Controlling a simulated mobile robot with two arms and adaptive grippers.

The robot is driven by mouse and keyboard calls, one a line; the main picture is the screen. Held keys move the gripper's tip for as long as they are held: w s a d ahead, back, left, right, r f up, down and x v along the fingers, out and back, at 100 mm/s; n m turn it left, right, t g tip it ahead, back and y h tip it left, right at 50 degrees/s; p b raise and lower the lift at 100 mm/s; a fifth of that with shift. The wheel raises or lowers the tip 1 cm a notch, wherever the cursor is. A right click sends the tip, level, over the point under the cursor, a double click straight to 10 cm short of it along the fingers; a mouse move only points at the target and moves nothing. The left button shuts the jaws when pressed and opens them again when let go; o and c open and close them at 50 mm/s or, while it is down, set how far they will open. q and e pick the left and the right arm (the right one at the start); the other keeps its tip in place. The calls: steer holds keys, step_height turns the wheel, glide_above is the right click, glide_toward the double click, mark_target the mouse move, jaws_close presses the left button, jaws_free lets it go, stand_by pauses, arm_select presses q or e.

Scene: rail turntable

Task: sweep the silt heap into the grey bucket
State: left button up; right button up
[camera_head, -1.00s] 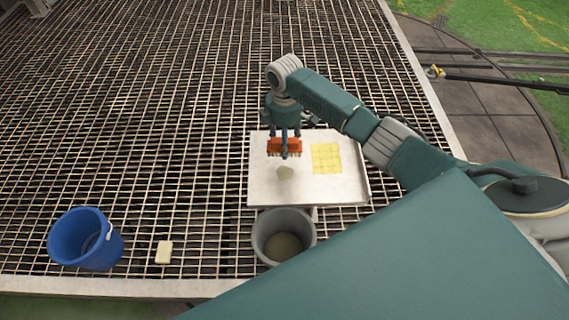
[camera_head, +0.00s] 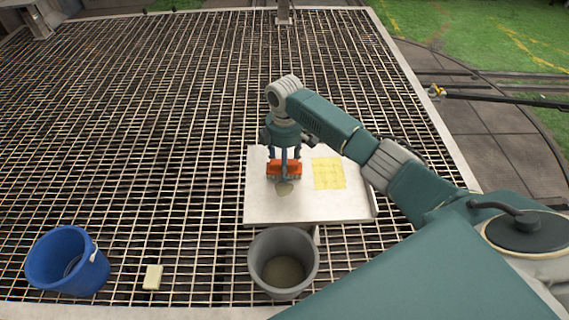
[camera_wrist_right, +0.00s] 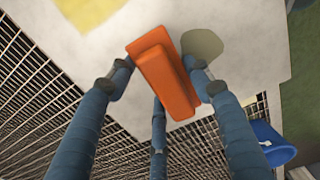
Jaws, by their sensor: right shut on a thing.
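The silt heap (camera_head: 284,188) is a small grey-beige patch on a pale board (camera_head: 330,208). My right gripper (camera_head: 284,158) is shut on an orange brush (camera_head: 274,169), held low over the board at the heap's far edge. Whether the brush touches the silt I cannot tell. In the right wrist view the orange brush (camera_wrist_right: 163,72) sits between the fingers, with the heap (camera_wrist_right: 203,42) beside it. The grey bucket (camera_head: 257,262) stands at the board's near edge, open upward, with a dark brownish bottom or contents. My left gripper is not in view.
A yellow marked square (camera_head: 328,173) lies on the board right of the brush. A blue bucket (camera_head: 48,265) and a small cream block (camera_head: 152,277) are on the grating (camera_head: 150,150) at the near left. The grating left of the board is clear.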

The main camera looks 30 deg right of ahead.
steer(key=shift+f, duration=0.55)
stand_by(0.8)
steer(key=shift+r, duration=0.1)
